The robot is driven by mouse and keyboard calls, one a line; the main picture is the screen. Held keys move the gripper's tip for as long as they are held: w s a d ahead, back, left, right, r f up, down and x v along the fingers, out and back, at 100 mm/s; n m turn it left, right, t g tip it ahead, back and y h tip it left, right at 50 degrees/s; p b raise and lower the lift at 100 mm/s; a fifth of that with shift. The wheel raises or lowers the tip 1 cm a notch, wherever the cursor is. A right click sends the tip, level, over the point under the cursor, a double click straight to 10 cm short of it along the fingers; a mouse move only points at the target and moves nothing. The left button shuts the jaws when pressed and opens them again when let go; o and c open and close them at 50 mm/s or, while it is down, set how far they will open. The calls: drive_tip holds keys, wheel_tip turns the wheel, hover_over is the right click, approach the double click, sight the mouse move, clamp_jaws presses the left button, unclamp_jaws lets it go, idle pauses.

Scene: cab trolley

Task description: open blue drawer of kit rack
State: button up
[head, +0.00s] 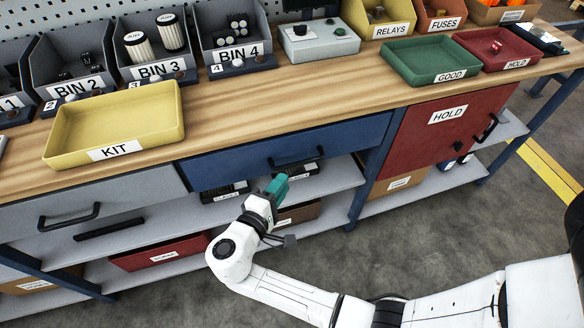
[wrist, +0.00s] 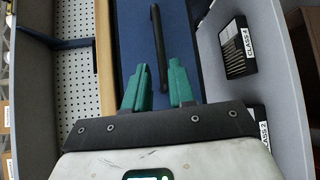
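The blue drawer (head: 235,164) is under the wooden worktop, and its front looks flush with the bench. Its black bar handle (head: 297,160) is partly hidden near my gripper. My gripper (head: 279,182) has teal fingers and is at the drawer front, just below the handle in the head view. The handle (wrist: 158,45) runs lengthwise ahead of the gap, in front of the blue drawer face (wrist: 183,45). I cannot tell whether the fingers touch it.
A grey drawer (head: 140,197) is to the left and a red HOLD door (head: 440,130) to the right. A lower shelf (head: 335,178) with labelled cases lies beneath. A yellow KIT tray (head: 155,118) stands on the worktop. The floor (head: 420,225) in front is clear.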

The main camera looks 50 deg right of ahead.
sight(298, 162)
drive_tip(key=x, duration=0.9)
drive_tip(key=shift+d+p, duration=0.35)
drive_tip(key=shift+d, duration=0.05)
drive_tip(key=shift+c, duration=0.3)
clamp_jaws()
